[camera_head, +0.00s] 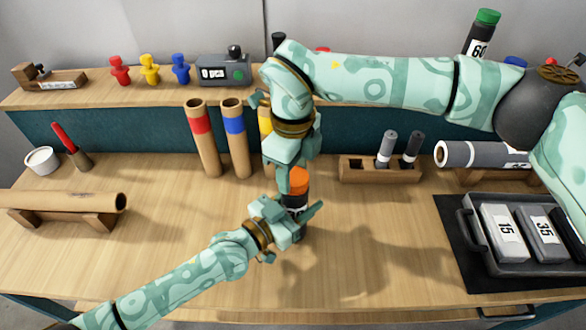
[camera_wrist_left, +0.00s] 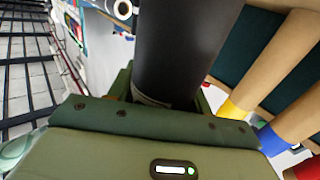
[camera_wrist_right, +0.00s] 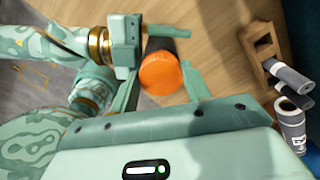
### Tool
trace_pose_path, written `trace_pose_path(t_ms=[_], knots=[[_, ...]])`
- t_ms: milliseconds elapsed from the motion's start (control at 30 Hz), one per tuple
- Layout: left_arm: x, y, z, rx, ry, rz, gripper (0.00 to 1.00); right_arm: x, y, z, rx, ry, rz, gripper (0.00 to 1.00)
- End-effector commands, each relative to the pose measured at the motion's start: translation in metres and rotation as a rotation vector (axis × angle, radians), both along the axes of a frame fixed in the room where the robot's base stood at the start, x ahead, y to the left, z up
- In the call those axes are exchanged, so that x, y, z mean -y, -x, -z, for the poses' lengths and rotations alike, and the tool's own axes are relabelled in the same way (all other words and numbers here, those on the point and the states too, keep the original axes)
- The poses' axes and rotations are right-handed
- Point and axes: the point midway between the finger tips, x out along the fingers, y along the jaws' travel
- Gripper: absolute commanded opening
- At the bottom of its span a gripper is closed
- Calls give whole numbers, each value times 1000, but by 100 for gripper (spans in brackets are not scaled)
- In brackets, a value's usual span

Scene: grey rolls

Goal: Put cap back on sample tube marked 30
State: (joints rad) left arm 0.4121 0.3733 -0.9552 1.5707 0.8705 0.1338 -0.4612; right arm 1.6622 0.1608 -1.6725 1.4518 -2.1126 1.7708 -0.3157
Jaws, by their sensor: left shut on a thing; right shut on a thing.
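A dark sample tube (camera_head: 292,201) with a white band stands upright at the middle of the bench; it fills the upper middle of the left wrist view (camera_wrist_left: 185,45). Its number is hidden. My left gripper (camera_head: 291,214) is shut around the tube's body from the left. An orange cap (camera_head: 297,179) is at the top of the tube, and it also shows in the right wrist view (camera_wrist_right: 163,76). My right gripper (camera_head: 294,168) reaches down from above and is shut on this cap. I cannot tell whether the cap is fully seated or only resting there.
A wooden rack (camera_head: 380,172) with grey and dark tubes stands to the right. Cardboard tubes with red (camera_head: 203,140) and blue bands (camera_head: 236,140) stand behind left. A green-capped tube marked 60 (camera_head: 482,36) is on the shelf. A tray (camera_head: 470,228) holds blocks marked 15 and 35.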

Motion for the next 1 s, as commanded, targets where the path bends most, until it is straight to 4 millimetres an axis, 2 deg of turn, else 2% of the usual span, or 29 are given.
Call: trace_pose_path(t_ms=[100,500,600,700,867,900,933,1000], knots=[[0,0,1,-1,-3,1,0,1,-2,0,1,-1,375,26],[0,1,1,-1,-4,2,0,6,-2,0,1,0,1672,26],[0,1,1,-1,-4,2,0,7,-2,0,1,-1,1952,26],[0,1,1,-1,-4,2,0,7,-1,0,1,-1,2153,26],[0,1,1,-1,-4,2,0,8,-1,0,2,-1,2154,26],[0,1,1,-1,-4,2,0,8,-1,0,3,-2,2153,58],[0,1,1,-1,-4,2,0,8,-1,0,3,-2,2153,66],[0,1,1,-2,-4,2,0,7,-1,0,2,-1,2152,69]])
